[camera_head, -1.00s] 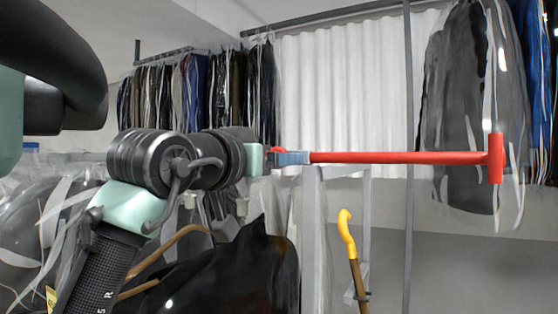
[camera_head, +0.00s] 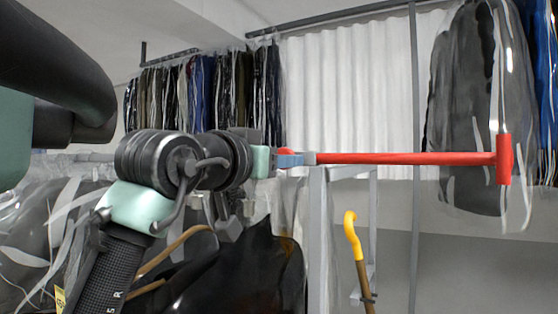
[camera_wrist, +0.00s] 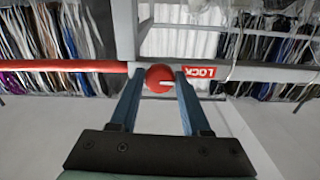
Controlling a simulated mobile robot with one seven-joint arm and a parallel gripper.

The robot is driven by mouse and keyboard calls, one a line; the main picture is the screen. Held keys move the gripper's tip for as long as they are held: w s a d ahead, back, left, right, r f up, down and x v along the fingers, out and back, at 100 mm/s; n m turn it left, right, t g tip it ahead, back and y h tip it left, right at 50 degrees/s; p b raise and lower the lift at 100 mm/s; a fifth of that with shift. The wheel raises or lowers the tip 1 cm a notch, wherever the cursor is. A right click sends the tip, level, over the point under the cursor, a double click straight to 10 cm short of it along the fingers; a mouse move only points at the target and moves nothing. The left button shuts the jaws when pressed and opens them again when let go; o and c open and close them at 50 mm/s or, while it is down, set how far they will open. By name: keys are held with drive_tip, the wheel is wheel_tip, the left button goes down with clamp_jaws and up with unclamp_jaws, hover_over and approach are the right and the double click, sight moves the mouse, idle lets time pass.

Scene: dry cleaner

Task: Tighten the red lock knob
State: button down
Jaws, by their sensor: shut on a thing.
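The red lock knob (camera_wrist: 156,76) is round with a pale mark. In the wrist view it sits between the tips of my gripper's two blue fingers (camera_wrist: 159,84), which are shut on it. A red LOCK label (camera_wrist: 200,72) is on the grey bar just right of the knob. In the head view my gripper (camera_head: 290,159) is at the left end of a red bar (camera_head: 400,158) with a red T-shaped end (camera_head: 504,159). The fingers mostly hide the knob there.
A grey upright frame (camera_head: 318,240) stands right below the gripper. A yellow-handled cane (camera_head: 352,235) hangs to its right. Bagged garments hang on the back rail (camera_head: 210,92) and at the right (camera_head: 470,110).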

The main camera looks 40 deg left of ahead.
drive_tip(key=shift+a+r+m+b, duration=0.1)
drive_tip(key=shift+m+b, duration=0.75)
drive_tip(key=shift+m, duration=7.75)
drive_tip(key=shift+c, duration=2)
unclamp_jaws()
